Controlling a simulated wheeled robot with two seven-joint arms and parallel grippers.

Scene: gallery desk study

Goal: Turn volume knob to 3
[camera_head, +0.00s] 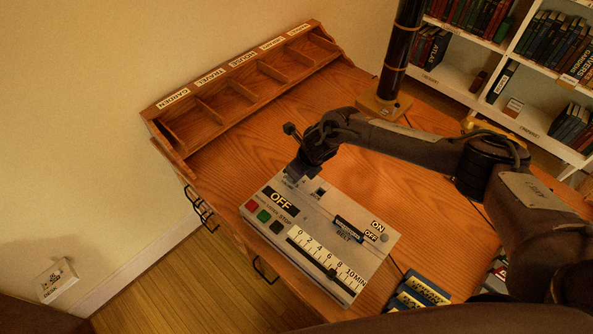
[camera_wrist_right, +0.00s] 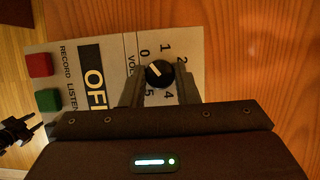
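The recorder box (camera_head: 330,222) lies on the wooden desk, with a large OFF plate, colored buttons and a 0-to-10 slider scale. Its black volume knob (camera_wrist_right: 159,73) shows in the right wrist view, ringed by numbers. The knob's white mark points up-left, toward 0. The 3 is not visible there. My right gripper (camera_wrist_right: 159,90) is open, with one finger on each side of the knob; contact is unclear. In the head view my right gripper (camera_head: 298,173) is over the box's far left corner and hides the knob.
A labelled wooden sorter (camera_head: 245,85) stands along the desk's back edge. A dark post (camera_head: 400,50) rises at the far right corner. Dark blue labelled items (camera_head: 418,293) lie right of the box. Bare desk lies between sorter and box. A dark pronged shape (camera_wrist_right: 17,131) is unclear.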

